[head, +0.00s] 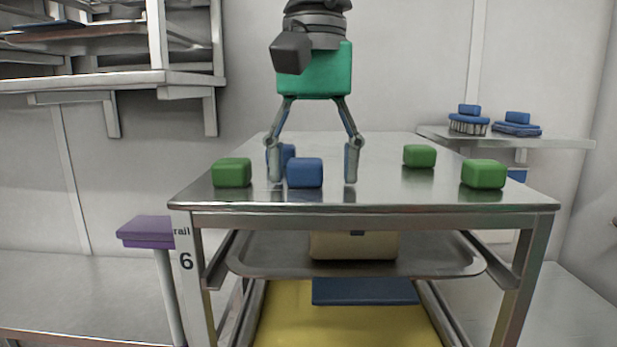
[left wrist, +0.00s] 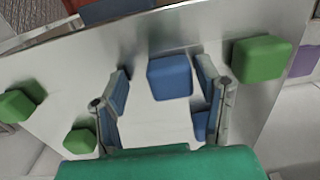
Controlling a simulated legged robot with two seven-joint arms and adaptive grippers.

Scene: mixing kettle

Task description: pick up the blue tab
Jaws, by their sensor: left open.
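Two blue tabs are on the steel table. The front one (head: 304,172) shows fully near the table's front edge; it also shows in the left wrist view (left wrist: 170,77), between the fingertips in the picture and closer to the right-hand finger. The rear one (head: 288,152) is partly hidden behind a finger; in the left wrist view it shows in part (left wrist: 202,125) beside the right-hand finger. My left gripper (head: 313,178) points down with its fingers spread and nothing gripped. Whether its fingertips touch the table is unclear. My right gripper is out of view.
Green blocks stand at the left (head: 232,173), back right (head: 419,156) and front right (head: 484,174) of the table (head: 400,196). Blue brushes (head: 468,121) lie on a shelf behind. A tray (head: 260,262) with a beige block (head: 353,246) is below.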

